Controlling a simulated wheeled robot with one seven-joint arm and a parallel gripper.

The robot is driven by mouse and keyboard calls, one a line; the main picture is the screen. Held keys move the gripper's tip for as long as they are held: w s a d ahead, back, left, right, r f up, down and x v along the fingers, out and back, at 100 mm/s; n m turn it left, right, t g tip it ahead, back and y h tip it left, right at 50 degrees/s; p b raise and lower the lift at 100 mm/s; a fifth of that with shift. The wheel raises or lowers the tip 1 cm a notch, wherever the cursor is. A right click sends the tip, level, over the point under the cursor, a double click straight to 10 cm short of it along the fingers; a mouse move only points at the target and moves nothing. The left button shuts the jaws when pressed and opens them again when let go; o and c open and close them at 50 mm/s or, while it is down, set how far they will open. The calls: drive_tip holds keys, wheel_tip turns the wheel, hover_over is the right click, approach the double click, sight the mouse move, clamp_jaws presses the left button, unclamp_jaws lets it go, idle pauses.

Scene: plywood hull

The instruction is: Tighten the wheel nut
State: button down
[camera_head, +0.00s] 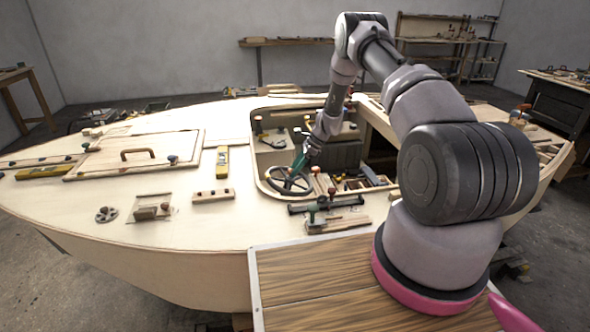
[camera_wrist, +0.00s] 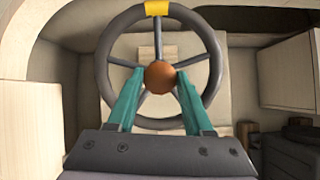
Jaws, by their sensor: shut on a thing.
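The steering wheel (camera_wrist: 102,68) is dark grey with several spokes and a yellow band at the top of its rim. It also shows in the head view (camera_head: 271,184), in the cockpit opening of the hull. At its hub is a round brown wheel nut (camera_wrist: 160,75). My gripper (camera_wrist: 158,80) has two teal fingers, one on each side of the nut, and is shut on it. In the head view my gripper (camera_head: 298,165) reaches down to the wheel; the nut cannot be made out there.
The cockpit's pale walls (camera_wrist: 30,120) stand close on both sides of the wheel. A clamp (camera_head: 312,212) and wood blocks lie on the deck in front. A hatch with a brown handle (camera_head: 138,154) and a yellow level (camera_head: 222,162) are to the left.

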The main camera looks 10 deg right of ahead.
drive_tip(key=m+t, duration=0.1)
drive_tip(key=m, duration=0.2)
drive_tip(key=m+t+h, duration=0.1)
drive_tip(key=m, duration=0.3)
drive_tip(key=shift+r+m, duration=0.2)
drive_tip(key=shift+m, duration=0.1)
drive_tip(key=m, duration=0.3)
drive_tip(key=m+t+h, duration=0.1)
drive_tip(key=m, duration=0.2)
drive_tip(key=shift+a+m+h, duration=0.1)
drive_tip(key=shift+m+h, duration=0.2)
drive_tip(key=m+h, duration=0.1)
drive_tip(key=m, duration=0.2)
drive_tip(key=m+h, duration=0.1)
drive_tip(key=m, duration=0.3)
drive_tip(key=shift+a, duration=0.1)
drive_tip(key=m+g, duration=0.1)
drive_tip(key=m, duration=0.3)
drive_tip(key=shift+a+h, duration=0.15)
drive_tip(key=shift+h, duration=0.25)
drive_tip(key=shift+m, duration=1.1)
drive_tip(key=shift+m+g+h, duration=0.3)
drive_tip(key=shift+r, duration=0.1)
